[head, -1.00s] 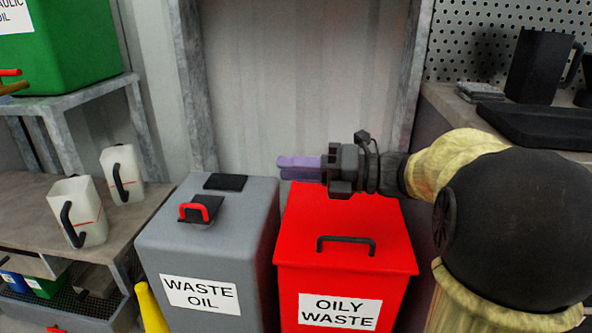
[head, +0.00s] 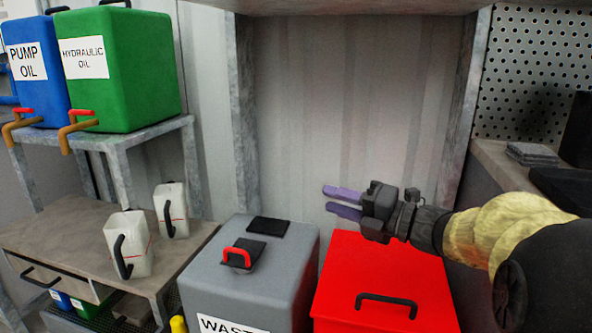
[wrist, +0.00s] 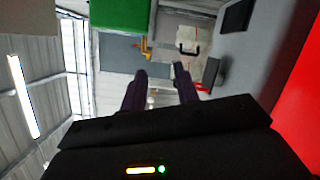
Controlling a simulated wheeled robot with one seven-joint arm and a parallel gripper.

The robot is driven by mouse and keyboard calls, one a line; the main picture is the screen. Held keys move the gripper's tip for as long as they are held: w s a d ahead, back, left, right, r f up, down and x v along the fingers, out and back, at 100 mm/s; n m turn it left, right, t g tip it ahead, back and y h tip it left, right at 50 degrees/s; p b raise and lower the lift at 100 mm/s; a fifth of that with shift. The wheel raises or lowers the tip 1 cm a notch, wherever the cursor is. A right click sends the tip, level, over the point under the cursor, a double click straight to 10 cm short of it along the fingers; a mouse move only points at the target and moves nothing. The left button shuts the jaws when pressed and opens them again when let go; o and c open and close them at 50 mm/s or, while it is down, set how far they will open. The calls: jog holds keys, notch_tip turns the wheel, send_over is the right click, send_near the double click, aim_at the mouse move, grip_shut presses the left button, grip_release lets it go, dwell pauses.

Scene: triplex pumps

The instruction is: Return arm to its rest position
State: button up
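My gripper (head: 343,202) is in the head view, raised above the back of the red bin and pointing left. Its two purple fingers are spread apart with nothing between them. In the wrist view the fingers (wrist: 160,90) also show apart and empty. My arm comes in from the right edge of the head view, with a yellow sleeve and black joints.
Below my gripper stand the red bin (head: 385,272) and the grey waste oil bin (head: 270,265). White jugs (head: 128,245) stand on a bench at left, below the green hydraulic oil tank (head: 122,70) and blue pump oil tank (head: 35,70). A pegboard (head: 535,70) is at right.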

jog(key=w+d+r+m+t+h+p, duration=0.1)
jog(key=w+d+m+t+h+p, duration=0.4)
jog(key=m+h, duration=0.65)
notch_tip(320, 180, down, 4)
jog(key=s+d+m+g+h+p, duration=0.25)
jog(key=m+p, duration=0.35)
jog(key=m, duration=0.4)
jog(key=s+a+f+m+g+p, duration=0.1)
jog(key=s+f+m+g+p, duration=0.1)
jog(key=s+m+g+p, duration=0.3)
jog(key=s+a+f+m+g+h, duration=0.1)
jog(key=s+f+m+g, duration=0.15)
jog(key=s, duration=0.45)
jog(key=s+a+f+m+g+p, duration=0.1)
jog(key=s+f+m+g+p, duration=0.1)
jog(key=s+m+g+p, duration=0.3)
notch_tip(320, 180, up, 38)
jog(key=s+t+p, duration=0.1)
jog(key=t+p, duration=0.1)
jog(key=p, duration=3.3)
jog(key=shift+d+f+n, duration=0.15)
jog(key=shift+d+n, duration=0.05)
jog(key=shift+n, duration=0.2)
jog(key=shift+s, duration=0.1)
